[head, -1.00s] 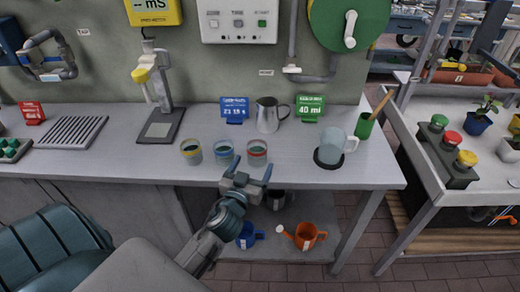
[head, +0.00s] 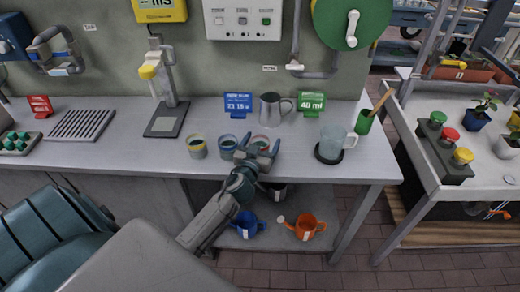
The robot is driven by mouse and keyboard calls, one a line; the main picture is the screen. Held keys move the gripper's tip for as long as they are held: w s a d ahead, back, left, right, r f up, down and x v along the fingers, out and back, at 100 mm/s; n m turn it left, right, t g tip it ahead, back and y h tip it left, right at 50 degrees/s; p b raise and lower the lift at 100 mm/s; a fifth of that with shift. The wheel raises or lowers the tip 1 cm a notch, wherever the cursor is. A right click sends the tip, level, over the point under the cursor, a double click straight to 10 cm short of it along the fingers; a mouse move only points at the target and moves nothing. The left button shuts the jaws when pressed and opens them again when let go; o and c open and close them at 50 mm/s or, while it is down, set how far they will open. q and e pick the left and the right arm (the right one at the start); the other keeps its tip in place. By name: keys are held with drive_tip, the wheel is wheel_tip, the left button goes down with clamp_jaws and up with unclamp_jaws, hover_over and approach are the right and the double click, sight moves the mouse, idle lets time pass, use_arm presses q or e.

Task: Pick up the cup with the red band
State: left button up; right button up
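The cup with the red band (head: 261,139) stands upright on the grey bench, partly hidden behind my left gripper (head: 258,147). My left gripper is open at the bench's front edge, one finger on each side of this cup in the picture. I cannot tell if the fingers touch it. A cup with a blue band (head: 227,146) stands close to the left of the gripper, and a cup with a yellow band (head: 196,147) is further left. My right gripper is not in view.
A metal jug (head: 270,107) stands behind the cups, between a blue sign (head: 238,103) and a green sign (head: 312,100). A glass mug (head: 332,139) sits on a dark coaster to the right. Watering cans (head: 305,227) stand on the lower shelf.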

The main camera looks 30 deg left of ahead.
use_arm(q)
drive_tip(key=c, duration=1.1)
drive_tip(key=shift+r, duration=0.1)
